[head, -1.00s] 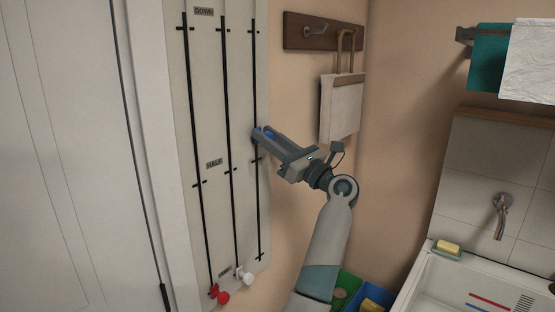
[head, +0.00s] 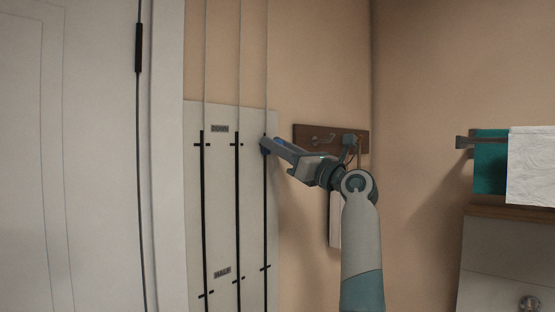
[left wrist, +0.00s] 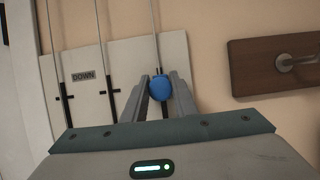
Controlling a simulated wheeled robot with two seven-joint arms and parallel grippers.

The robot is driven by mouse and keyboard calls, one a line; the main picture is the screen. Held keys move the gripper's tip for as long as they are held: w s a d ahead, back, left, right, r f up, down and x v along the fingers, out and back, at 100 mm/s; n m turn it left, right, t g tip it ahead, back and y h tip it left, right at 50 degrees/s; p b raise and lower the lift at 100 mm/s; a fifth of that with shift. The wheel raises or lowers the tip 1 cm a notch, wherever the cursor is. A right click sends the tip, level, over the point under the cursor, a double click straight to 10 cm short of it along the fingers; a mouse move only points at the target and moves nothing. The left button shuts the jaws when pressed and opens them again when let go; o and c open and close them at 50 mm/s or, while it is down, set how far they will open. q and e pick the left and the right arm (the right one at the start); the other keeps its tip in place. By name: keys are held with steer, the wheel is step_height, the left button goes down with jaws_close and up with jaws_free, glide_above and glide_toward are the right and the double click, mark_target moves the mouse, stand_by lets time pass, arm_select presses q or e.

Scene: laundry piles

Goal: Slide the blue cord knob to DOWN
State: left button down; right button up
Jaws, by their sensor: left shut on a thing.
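That spot is about level with the DOWN label (head: 220,129) on the pale board (head: 225,190). The fingers hide most of the knob and the track's top there. The HALF label (head: 222,272) sits well below. My right gripper is not in view.
A dark wooden hook rail (head: 308,134) is on the wall just right of the board, behind my left arm. A white door (head: 90,150) stands at left. Teal (head: 490,160) and white (head: 530,165) towels hang at the far right.

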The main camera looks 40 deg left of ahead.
arm_select(q)
steer(key=c, duration=1.4)
jaws_free()
steer(key=shift+f, duration=0.1)
steer(key=shift+c, duration=0.2)
steer(key=shift+d+f+b, duration=0.2)
steer(key=shift+d+b, duration=0.1)
steer(key=shift+d, duration=0.05)
steer(key=b+v, duration=0.7)
steer(key=v, duration=0.9)
steer(key=shift+d, duration=0.35)
steer(key=shift+s, duration=0.1)
